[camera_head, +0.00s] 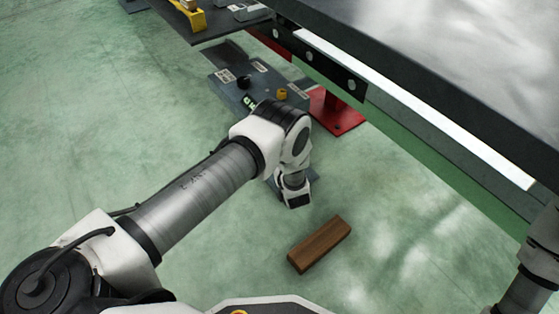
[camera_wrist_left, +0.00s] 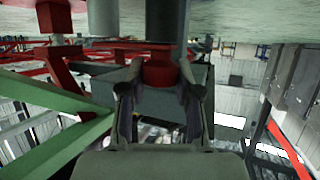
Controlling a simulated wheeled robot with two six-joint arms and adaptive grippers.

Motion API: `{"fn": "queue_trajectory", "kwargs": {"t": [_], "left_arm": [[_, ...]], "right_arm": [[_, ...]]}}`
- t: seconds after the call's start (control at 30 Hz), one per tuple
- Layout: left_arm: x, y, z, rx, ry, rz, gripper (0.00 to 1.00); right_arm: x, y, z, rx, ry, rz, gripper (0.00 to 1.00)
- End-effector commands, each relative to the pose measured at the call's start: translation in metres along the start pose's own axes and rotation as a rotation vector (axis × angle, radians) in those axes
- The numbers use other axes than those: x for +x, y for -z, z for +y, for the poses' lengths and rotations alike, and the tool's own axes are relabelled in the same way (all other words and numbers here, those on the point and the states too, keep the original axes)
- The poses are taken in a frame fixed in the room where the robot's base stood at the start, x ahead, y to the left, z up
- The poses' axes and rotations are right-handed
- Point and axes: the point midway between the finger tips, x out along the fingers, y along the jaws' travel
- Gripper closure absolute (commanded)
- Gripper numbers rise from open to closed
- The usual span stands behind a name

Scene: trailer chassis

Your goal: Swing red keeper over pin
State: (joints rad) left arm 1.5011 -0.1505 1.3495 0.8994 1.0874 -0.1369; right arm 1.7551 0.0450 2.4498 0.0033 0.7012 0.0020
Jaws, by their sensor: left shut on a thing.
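My left gripper (camera_wrist_left: 160,98) shows in the left wrist view with its two dark fingers closed on a red piece (camera_wrist_left: 160,74), which looks like the red keeper. A grey upright cylinder (camera_wrist_left: 166,30) stands directly behind the red piece; I cannot tell whether it is the pin. In the head view my left arm reaches in from the left, and its wrist hides the fingers and the keeper. My right arm shows only at the right edge, and its gripper is out of the picture.
A dark grey box (camera_head: 238,96) with a black and a yellow knob lies beside a red foot plate (camera_head: 337,112). A brown wooden block (camera_head: 319,244) lies on the green floor near my left wrist. The long dark trailer deck (camera_head: 440,60) spans the upper right. Floor at left is clear.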

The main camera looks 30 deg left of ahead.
Motion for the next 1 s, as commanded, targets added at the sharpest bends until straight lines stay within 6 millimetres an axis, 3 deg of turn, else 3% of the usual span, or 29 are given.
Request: {"fn": "queue_trajectory", "kwargs": {"t": [0.37,0.4,0.47,0.8,1.0], "left_arm": [[0.0,-0.001,-0.001,-0.003,0.005,-0.001,1.0],[0.0,-0.001,-0.001,-0.003,0.005,-0.001,0.6],[0.0,-0.001,0.0,-0.003,0.005,-0.001,0.41],[-0.002,0.0,0.0,-0.002,0.004,0.0,0.41],[-0.035,0.001,0.002,0.001,0.001,-0.001,0.41]], "right_arm": [[0.0,0.0,0.0,0.0,0.0,0.0,0.6],[0.0,0.0,0.0,0.0,0.0,0.0,0.6],[0.0,0.0,0.0,0.0,0.0,0.0,0.6],[0.0,0.0,0.0,0.001,0.0,0.0,0.6],[0.0,0.0,0.0,0.0,0.0,0.0,0.6]]}}
